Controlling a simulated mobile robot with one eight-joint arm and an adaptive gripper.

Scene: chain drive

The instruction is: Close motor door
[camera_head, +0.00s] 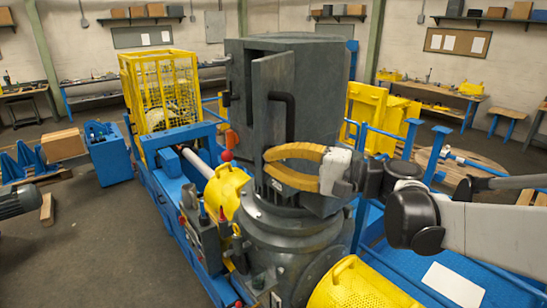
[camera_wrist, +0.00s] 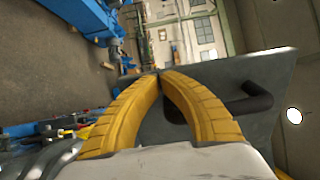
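The motor housing (camera_head: 315,70) is a tall dark grey box on a round grey base. Its grey door (camera_head: 270,85) stands ajar, swung out from the housing, with a dark gap beside its upper edge. A black bent handle (camera_head: 290,112) is on the door. In the wrist view the door panel (camera_wrist: 215,75) fills the right side, with its handle (camera_wrist: 245,105) right of the fingers. My gripper (camera_head: 266,160) has curved yellow fingers, is just below the handle, and holds nothing. Its tips (camera_wrist: 160,72) meet in the wrist view. I cannot tell whether they touch the door.
A yellow cage (camera_head: 160,90) and blue frame stand at left. A yellow perforated guard (camera_head: 228,188) and a red-knobbed lever (camera_head: 226,156) are close by. Another yellow guard (camera_head: 355,287) is in front.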

